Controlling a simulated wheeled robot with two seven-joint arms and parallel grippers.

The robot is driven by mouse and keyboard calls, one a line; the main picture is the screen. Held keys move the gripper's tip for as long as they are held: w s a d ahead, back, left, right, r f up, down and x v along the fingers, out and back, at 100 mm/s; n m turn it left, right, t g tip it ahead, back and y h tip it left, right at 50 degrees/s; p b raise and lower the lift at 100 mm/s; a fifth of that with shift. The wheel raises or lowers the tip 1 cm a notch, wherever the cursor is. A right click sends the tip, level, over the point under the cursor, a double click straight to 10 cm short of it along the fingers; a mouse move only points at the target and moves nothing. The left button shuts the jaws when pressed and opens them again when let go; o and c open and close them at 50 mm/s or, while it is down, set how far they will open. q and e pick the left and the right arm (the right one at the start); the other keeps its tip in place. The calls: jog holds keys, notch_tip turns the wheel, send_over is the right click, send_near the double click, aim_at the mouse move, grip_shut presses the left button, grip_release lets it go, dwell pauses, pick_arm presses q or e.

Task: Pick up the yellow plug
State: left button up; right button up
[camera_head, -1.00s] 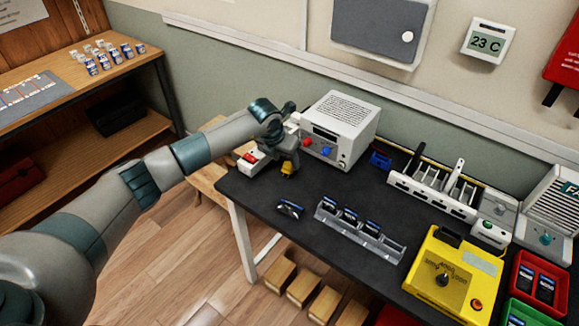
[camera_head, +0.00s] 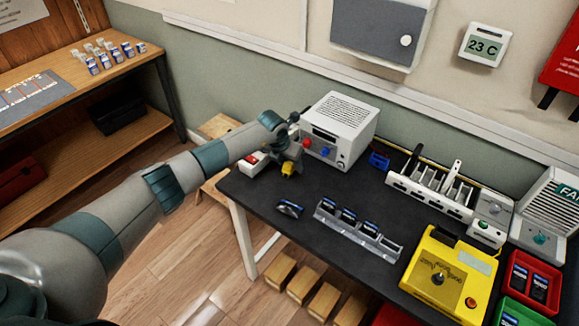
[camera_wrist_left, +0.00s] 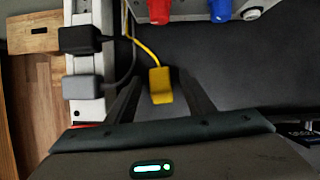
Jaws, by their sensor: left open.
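The yellow plug (camera_wrist_left: 160,86) lies on the dark tabletop with a yellow cable running up from it in the left wrist view. In the head view the yellow plug (camera_head: 288,168) shows just below my left gripper (camera_head: 284,160). In the left wrist view my left gripper (camera_wrist_left: 160,100) is open, with one finger on each side of the plug. I cannot tell whether the fingers touch it. My right gripper is not in view.
A white box (camera_head: 340,130) with red and blue knobs stands just behind the plug. A white power strip (camera_wrist_left: 84,108) with dark and grey plugs is on the left.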

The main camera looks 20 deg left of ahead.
aim_at(290, 163)
pick_arm(q)
jog(key=shift+c, duration=0.2)
grip_shut()
dwell(0.3)
